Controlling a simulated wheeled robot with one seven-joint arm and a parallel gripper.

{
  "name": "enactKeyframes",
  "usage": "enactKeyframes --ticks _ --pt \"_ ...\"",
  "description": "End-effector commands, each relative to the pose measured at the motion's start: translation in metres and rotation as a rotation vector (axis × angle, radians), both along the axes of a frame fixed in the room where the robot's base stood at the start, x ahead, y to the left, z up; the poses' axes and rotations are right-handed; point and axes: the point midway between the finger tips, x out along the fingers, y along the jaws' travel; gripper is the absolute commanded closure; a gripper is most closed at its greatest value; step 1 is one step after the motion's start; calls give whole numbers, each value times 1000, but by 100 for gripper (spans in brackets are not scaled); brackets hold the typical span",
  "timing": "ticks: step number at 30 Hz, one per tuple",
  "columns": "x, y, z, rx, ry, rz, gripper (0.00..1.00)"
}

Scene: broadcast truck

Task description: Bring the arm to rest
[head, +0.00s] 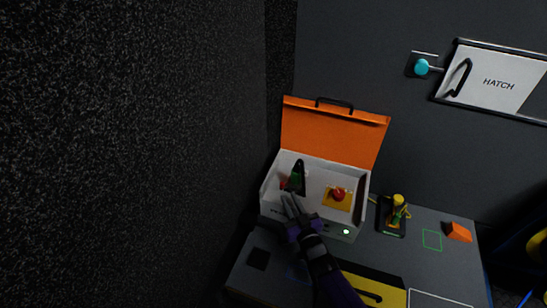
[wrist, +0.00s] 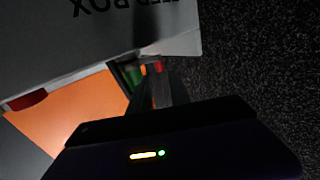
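My gripper (head: 291,202) is at the front wall of a white box (head: 352,217) with a raised orange lid (head: 330,132). Two slim grey fingers point up and left toward the box's left part. In the wrist view a narrow gap shows between the fingers (wrist: 154,82), and nothing is clearly held. Beyond them are small green, orange and red patches, partly hidden. Inside the box, a dark pad (head: 300,166) with a green item (head: 295,180) is at the left. A red round item (head: 338,193) sits on an orange square (head: 334,204) at the right.
A black tray (head: 391,224) with a yellow-and-green item (head: 397,207) stands right of the box. An orange block (head: 459,232) and a green outline (head: 432,240) lie further right. A speckled dark wall (head: 140,150) rises close on the left. A hatch (head: 497,82) is on the back wall.

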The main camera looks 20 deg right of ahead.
Motion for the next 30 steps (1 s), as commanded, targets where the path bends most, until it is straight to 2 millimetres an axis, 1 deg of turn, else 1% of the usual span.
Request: enactKeyframes --ticks 5,6,8,9,10,11,13,14,17,23,24,26,27,29,30 --pt "0 0 -2 -9 8 -1 77" --pt "3 -1 1 -14 9 -3 77" --pt "9 -1 16 -17 -11 -5 77" --pt "14 -1 29 -19 -31 -8 77" --pt "14 -1 36 -17 -41 -11 77" --pt "13 0 42 -16 -50 -15 77" --pt "1 3 53 -7 -65 -24 77" --pt "-6 5 56 -2 -71 -27 77" --pt "-37 12 66 16 -80 -40 77" --pt "-115 22 81 44 -71 -66 77" --pt "-132 23 84 49 -66 -70 77" --pt "-157 24 91 54 -60 -77 77" --pt "-173 23 94 57 -52 -82 77" --pt "-198 23 102 59 -43 -89 77" --pt "-214 23 107 60 -36 -93 77"
